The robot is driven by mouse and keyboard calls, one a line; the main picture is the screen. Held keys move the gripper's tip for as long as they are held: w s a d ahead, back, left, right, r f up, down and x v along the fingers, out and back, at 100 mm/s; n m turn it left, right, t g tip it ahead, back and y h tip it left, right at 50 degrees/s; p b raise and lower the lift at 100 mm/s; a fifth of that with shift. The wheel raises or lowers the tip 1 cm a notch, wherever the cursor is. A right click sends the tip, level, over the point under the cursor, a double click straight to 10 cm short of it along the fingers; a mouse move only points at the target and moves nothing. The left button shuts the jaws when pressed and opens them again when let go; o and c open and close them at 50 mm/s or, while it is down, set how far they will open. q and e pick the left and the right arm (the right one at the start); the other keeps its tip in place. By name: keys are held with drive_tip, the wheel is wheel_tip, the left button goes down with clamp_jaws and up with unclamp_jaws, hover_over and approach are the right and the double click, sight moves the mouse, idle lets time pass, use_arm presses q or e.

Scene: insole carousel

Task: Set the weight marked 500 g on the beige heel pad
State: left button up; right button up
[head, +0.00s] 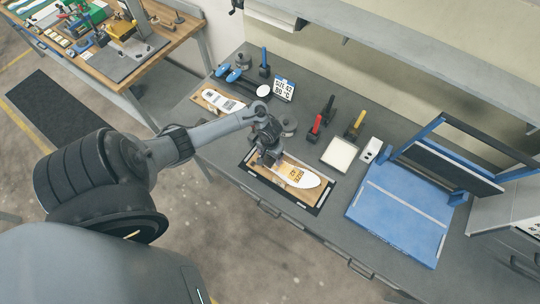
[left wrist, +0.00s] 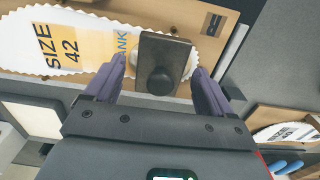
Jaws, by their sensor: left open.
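The white insole blank (head: 305,178) marked SIZE 42 lies on a wooden board at the bench's front. My left gripper (head: 266,158) is over its heel end. In the left wrist view, a dark square weight with a round knob (left wrist: 160,66) sits over the heel end of the insole (left wrist: 28,40), between the fingertips of my open left gripper (left wrist: 162,78). The fingers stand apart from its sides. No mark on the weight is readable. The heel pad is mostly covered there, and I cannot tell its outline. My right gripper is not in view.
A second board with an insole (head: 220,100) lies behind to the left. A grey round piece (head: 288,124) stands just behind my gripper. A white-topped tray (head: 339,154), red-handled tool (head: 315,128) and blue press frame (head: 400,205) are to the right.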

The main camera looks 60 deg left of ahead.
use_arm(q)
wheel_tip(320, 180, up, 10)
drive_tip(key=p, duration=0.4)
drive_tip(key=shift+r, duration=0.15)
drive_tip(key=d+r+m+t+p, duration=0.1)
drive_tip(key=d+r+m+t, duration=0.15)
drive_tip(key=d, duration=0.55)
drive_tip(key=d+r+m+t, duration=0.15)
drive_tip(key=d+m, duration=0.25)
drive_tip(key=d, duration=0.5)
drive_tip(key=s+d+r+m, duration=0.1)
drive_tip(key=s+d+r, duration=0.4)
drive_tip(key=s+r, duration=0.5)
wheel_tip(320, 180, up, 2)
drive_tip(key=shift+r, duration=0.2)
drive_tip(key=shift+d, duration=0.1)
